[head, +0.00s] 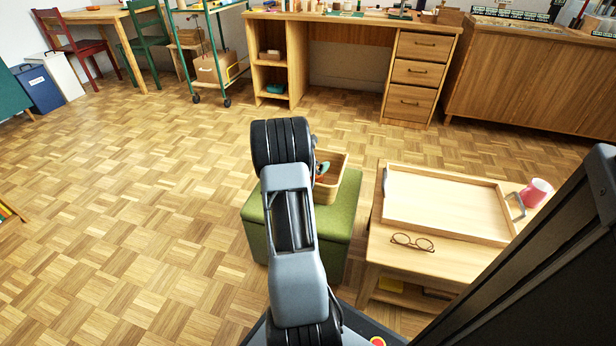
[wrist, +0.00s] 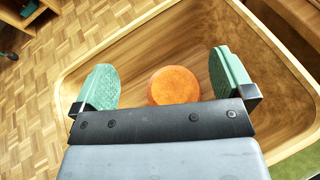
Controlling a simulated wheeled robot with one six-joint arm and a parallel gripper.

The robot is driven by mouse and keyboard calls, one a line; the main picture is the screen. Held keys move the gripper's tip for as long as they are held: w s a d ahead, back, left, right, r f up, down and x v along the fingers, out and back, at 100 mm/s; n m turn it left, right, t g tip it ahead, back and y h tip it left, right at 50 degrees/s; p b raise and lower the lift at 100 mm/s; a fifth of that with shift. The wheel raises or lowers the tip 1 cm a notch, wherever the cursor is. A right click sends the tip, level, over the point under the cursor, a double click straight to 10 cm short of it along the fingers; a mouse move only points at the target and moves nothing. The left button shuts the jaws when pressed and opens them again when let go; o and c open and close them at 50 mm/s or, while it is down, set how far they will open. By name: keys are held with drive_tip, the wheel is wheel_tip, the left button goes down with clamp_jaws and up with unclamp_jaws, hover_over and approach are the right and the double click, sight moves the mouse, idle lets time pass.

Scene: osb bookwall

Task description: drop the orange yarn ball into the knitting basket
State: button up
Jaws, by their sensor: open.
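The orange yarn ball (wrist: 174,86) shows in the wrist view inside the outline of the wooden basket (wrist: 88,68), near its floor. Its lower part is hidden behind the edge of my gripper. My gripper (wrist: 163,70) is open, with its two green fingers wide apart on either side of the ball in the picture and clear gaps between. I cannot tell whether the ball rests on the basket floor. In the head view the basket (head: 334,166) stands on a green ottoman (head: 340,220), partly hidden by my arm, and one green finger shows over it.
Right of the ottoman, a low wooden table (head: 385,262) bears a wooden tray (head: 440,205), glasses (head: 412,242) and a pink mug (head: 536,192). A wooden desk (head: 350,28) and a cabinet (head: 520,80) stand at the back. The parquet floor at left is clear.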

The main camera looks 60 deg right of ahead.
drive_tip(key=s+p+v, duration=0.1)
drive_tip(key=p+v, duration=0.3)
drive_tip(key=v, duration=0.9)
drive_tip(key=shift+w+a+r+p, duration=0.25)
drive_tip(key=shift+w+a+p, duration=0.05)
drive_tip(key=shift+w+a, duration=0.15)
